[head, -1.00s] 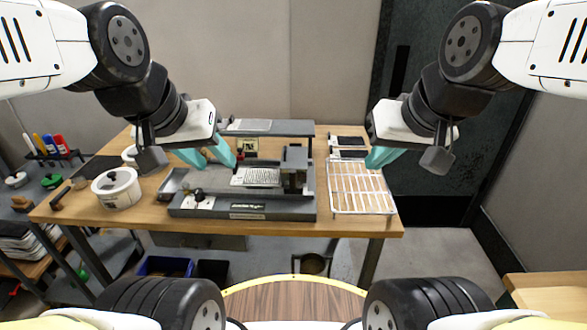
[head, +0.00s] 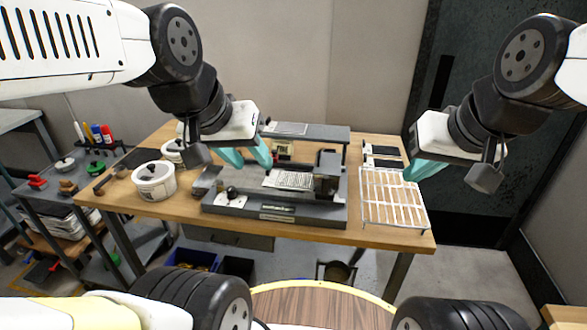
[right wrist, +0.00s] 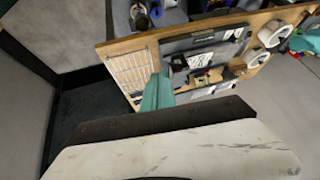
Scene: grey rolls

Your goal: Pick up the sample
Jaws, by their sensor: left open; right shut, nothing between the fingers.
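A flat white sheet with dark markings (head: 289,180) lies on the bed of the grey machine (head: 275,212) on the wooden table; it may be the sample, but I cannot be sure. My left gripper (head: 250,160), with teal fingers, is open and empty above the machine, left of the sheet. My right gripper (head: 422,171) is shut and empty above the right end of the table, near the white wire rack (head: 393,200). The right wrist view shows its teal fingers (right wrist: 157,93) with the rack beyond them.
A white pot (head: 154,183) and a second white container stand left of the machine. A raised grey shelf (head: 325,132) stands behind it, with dark pads (head: 383,156) to its right. A grey side cart with markers is at the left. A round wooden surface (head: 320,305) lies in front.

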